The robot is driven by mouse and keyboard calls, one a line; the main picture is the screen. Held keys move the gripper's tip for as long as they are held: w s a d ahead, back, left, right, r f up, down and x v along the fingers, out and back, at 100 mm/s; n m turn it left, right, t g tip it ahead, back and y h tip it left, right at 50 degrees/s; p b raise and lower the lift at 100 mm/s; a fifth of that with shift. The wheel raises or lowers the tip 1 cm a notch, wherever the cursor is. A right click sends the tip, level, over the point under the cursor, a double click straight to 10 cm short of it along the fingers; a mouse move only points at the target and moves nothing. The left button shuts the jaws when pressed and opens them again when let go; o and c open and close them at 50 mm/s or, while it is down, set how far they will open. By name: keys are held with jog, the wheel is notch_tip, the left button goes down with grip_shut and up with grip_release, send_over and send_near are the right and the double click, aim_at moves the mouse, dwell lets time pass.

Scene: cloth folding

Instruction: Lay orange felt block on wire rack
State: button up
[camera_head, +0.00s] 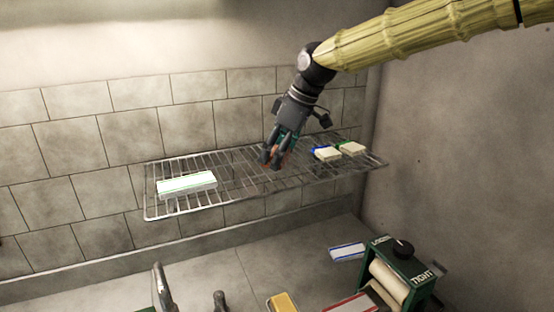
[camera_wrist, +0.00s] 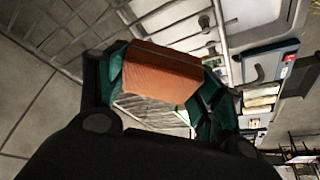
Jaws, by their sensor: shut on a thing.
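My gripper (camera_head: 276,160) points down over the middle of the wire rack (camera_head: 233,172), its fingers shut on the orange felt block. In the wrist view the orange block (camera_wrist: 160,72) sits between the green-lined fingers of my gripper (camera_wrist: 165,92), with rack wires (camera_wrist: 75,35) behind it. In the head view the fingers hide most of the block. I cannot tell whether the block touches the wires.
A white block with a green edge (camera_head: 187,184) lies on the rack's left part. Two small pale blocks (camera_head: 327,153) (camera_head: 351,148) lie right of my gripper. Below stand a green roller device (camera_head: 405,270), a yellow block (camera_head: 284,302) and a faucet (camera_head: 161,285).

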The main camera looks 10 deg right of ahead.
jog(key=shift+s+f, duration=0.1)
jog(key=shift+f, duration=0.3)
jog(key=shift+w+f+p, duration=0.2)
jog(key=shift+f+p, duration=0.3)
jog(key=shift+f, duration=0.6)
jog(key=shift+s, duration=0.1)
jog(key=o, duration=0.9)
jog(key=shift+f, duration=0.15)
jog(key=b+v, duration=0.3)
jog(key=v, duration=0.9)
jog(key=shift+a+r, duration=0.1)
jog(key=shift+r, duration=0.15)
